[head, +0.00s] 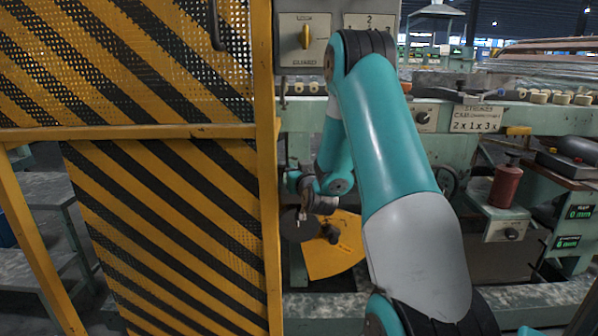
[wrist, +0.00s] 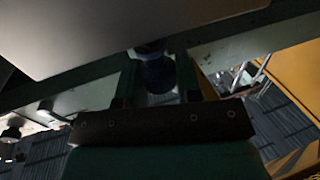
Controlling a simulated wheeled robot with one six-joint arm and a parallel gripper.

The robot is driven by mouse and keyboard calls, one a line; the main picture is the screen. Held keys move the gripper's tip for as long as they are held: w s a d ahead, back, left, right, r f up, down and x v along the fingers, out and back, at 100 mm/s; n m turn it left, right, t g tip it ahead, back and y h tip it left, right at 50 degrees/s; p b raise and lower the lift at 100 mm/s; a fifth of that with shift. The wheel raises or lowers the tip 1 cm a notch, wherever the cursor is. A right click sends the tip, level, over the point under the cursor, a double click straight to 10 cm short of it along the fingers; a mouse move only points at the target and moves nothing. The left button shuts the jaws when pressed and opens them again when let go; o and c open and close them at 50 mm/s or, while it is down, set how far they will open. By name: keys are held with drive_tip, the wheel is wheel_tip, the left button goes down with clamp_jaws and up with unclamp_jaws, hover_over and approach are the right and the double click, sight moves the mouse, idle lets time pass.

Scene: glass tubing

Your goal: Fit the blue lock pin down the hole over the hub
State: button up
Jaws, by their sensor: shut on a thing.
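My gripper (wrist: 156,82) is shut on the dark blue lock pin (wrist: 157,74), which shows between the two fingers in the wrist view. The pin's upper part runs up against a large pale grey surface, and its far end is hidden. In the head view my gripper (head: 306,192) is small, partly covered by my own arm, and the pin cannot be made out there. Below it are a dark round disc (head: 298,226) and a yellow plate (head: 338,250) with a dark knob-like part (head: 331,234), which may be the hub. The hole cannot be made out.
A yellow-and-black striped guard (head: 170,215) stands close on the left of my arm, its post near the gripper. A green machine frame (head: 300,130) runs behind. A red cylinder (head: 505,186) stands on a shelf at right. The wrist view is dark.

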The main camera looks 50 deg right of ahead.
drive_tip(key=shift+f+b, duration=0.9)
drive_tip(key=shift+f, duration=0.1)
drive_tip(key=o, duration=1)
drive_tip(key=shift+s+a+f+b, duration=0.1)
drive_tip(key=shift+s+b, duration=0.15)
drive_tip(key=shift+b, duration=0.1)
drive_tip(key=b+v, duration=1.6)
drive_tip(key=b, duration=0.4)
drive_tip(key=shift+s+a, duration=0.25)
drive_tip(key=shift+a, duration=0.05)
drive_tip(key=shift+a, duration=0.1)
